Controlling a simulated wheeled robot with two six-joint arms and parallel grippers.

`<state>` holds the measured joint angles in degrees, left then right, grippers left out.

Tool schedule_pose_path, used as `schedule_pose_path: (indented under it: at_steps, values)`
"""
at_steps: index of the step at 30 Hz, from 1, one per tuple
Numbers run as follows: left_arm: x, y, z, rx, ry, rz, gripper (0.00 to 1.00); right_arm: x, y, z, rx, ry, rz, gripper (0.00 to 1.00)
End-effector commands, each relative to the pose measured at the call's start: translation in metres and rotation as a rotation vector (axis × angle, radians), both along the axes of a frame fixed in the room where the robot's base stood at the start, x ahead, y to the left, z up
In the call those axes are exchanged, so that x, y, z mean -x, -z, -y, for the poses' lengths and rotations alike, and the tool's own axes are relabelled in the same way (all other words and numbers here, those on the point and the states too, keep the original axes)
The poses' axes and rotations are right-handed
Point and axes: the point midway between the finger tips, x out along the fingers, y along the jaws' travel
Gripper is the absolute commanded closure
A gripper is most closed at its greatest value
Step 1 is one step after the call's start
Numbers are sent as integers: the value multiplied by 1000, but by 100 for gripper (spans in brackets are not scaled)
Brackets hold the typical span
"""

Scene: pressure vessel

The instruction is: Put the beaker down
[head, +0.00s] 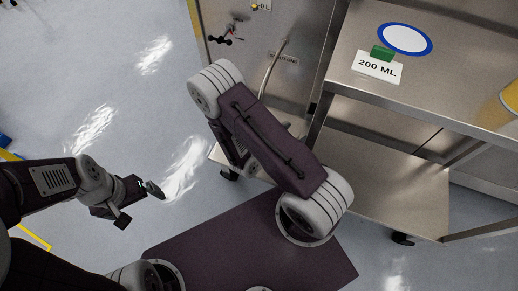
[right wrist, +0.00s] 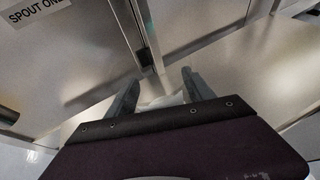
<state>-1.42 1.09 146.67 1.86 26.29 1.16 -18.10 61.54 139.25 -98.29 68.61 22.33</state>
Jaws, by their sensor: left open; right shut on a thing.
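My right gripper (right wrist: 160,78) shows in the right wrist view with its two fingers apart around a pale, glassy thing (right wrist: 166,101). This looks like the beaker, mostly hidden behind the gripper's dark body. In the head view my right arm hides this gripper and the beaker. My left gripper (head: 137,200) is open and empty above the floor at the lower left of the head view. A white disc with a blue rim (head: 404,39) lies bare on the steel table top at the upper right.
A "200 ML" sign (head: 377,67) with a green block (head: 382,53) stands before the disc on the steel table (head: 450,82). A lower shelf (head: 385,180) is clear. A steel cabinet (head: 300,45) with a hose stands left of the table. A yellow object (head: 510,97) is at the right edge.

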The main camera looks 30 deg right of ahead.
Motion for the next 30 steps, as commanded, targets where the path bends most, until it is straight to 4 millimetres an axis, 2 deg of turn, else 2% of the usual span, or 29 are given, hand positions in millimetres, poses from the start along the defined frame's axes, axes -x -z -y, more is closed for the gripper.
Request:
schedule_pose_path:
  at_steps: [9,13,20,23,27,30]
  values:
    - [0,53,0,0,0,0,0,-65,56,-46,-4,-3,8,80]
    - [0,67,0,0,0,0,0,-86,68,-60,-3,-2,6,80]
    - [0,69,0,0,0,0,0,-95,69,-67,-1,-2,0,80]
    - [0,81,0,0,0,0,0,-95,82,-66,-1,-1,0,80]
    - [0,107,0,0,0,0,0,-95,111,-66,-1,-2,0,80]
    - [0,106,0,0,0,-1,0,-95,111,-66,-1,-2,0,80]
